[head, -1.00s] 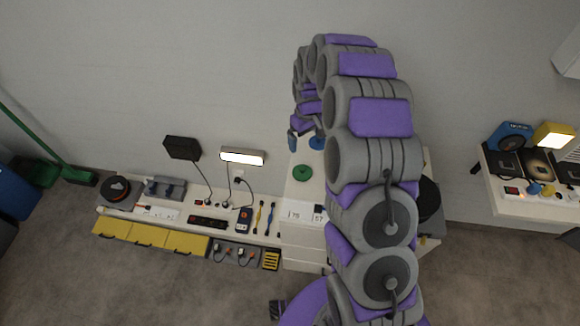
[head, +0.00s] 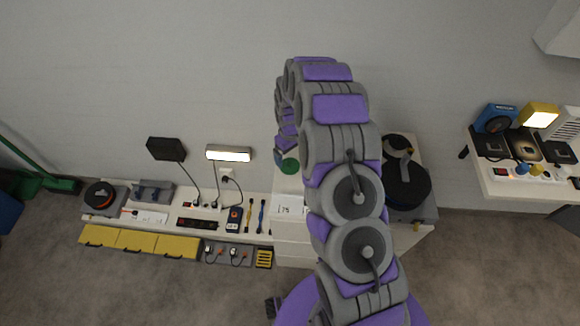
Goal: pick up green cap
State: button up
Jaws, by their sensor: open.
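The green cap (head: 290,166) is a round, flat disc on the white surface in the middle of the head view. My arm covers part of it. My gripper (head: 284,155) hangs down at the far end of my curved arm, right over or beside the cap. It is open, and one bluish-grey finger shows at the cap's left. The other finger is hidden behind the arm. I cannot tell how high the fingers are above the surface or whether they touch the cap.
A card with numbers (head: 289,207) lies in front of the cap. A turntable-like black disc (head: 407,186) stands right of my arm. A white table (head: 515,184) is far right.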

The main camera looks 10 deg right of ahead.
aim_at(290, 161)
jog(key=f+b, duration=0.1)
jog(key=f, duration=0.4)
jog(key=shift+s+a+b, duration=0.1)
jog(key=shift+a+b, duration=0.1)
jog(key=shift+b, duration=0.15)
jog(key=shift+c, duration=0.4)
jog(key=c, duration=1)
jog(key=shift+r, duration=0.1)
jog(key=shift+r+p, duration=0.7)
jog(key=shift+r, duration=0.85)
jog(key=shift+s+r, duration=0.2)
jog(key=shift+r, duration=0.15)
jog(key=s+p, duration=0.1)
jog(key=s, duration=0.4)
jog(key=s+a+p, duration=0.1)
jog(key=s, duration=0.4)
jog(key=s+a+r+p, duration=0.1)
jog(key=s, duration=0.4)
jog(key=shift+s+a, duration=0.1)
jog(key=shift+s, duration=0.2)
